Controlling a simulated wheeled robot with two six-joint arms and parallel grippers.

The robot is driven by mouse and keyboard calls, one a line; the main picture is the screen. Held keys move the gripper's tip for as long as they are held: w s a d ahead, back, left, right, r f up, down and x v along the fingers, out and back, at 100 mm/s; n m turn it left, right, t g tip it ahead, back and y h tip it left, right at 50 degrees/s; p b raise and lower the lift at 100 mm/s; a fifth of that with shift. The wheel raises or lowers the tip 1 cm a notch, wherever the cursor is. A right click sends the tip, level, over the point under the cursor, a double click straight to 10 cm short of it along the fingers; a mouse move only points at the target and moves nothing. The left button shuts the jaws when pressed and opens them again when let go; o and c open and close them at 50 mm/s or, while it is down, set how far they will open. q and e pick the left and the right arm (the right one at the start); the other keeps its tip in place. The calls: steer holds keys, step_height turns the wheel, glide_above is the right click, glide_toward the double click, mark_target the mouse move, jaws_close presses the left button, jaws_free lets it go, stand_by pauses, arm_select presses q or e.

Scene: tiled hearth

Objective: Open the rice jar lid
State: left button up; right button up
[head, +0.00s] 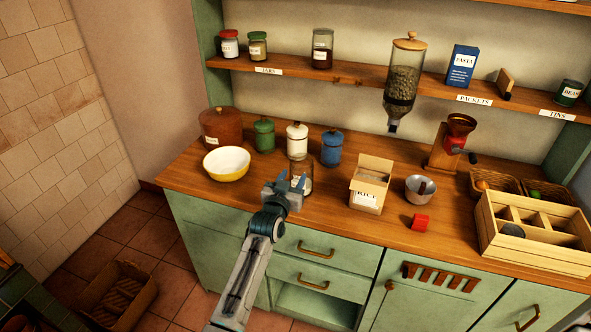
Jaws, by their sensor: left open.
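A clear glass jar (306,172) with a pale label stands on the wooden counter (235,195), partly hidden behind my left gripper. I cannot read its label or make out its lid clearly. My left gripper (291,184) is open, in front of the jar's lower left side. I cannot tell whether its fingers touch the glass. An open cardboard box (367,201) marked RICE stands to the right of the jar. My right gripper is not in view.
Green (264,136), white (297,138) and blue (331,149) canisters stand close behind the jar. A yellow bowl (227,164) and brown crock (220,128) are left. A grey cup (420,189), red block (420,222) and wooden crate (535,247) are right. A dispenser (402,85) hangs above.

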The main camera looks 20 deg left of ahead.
mark_target(301, 161)
arm_select(q)
steer(key=shift+w, duration=1.5)
jaws_close()
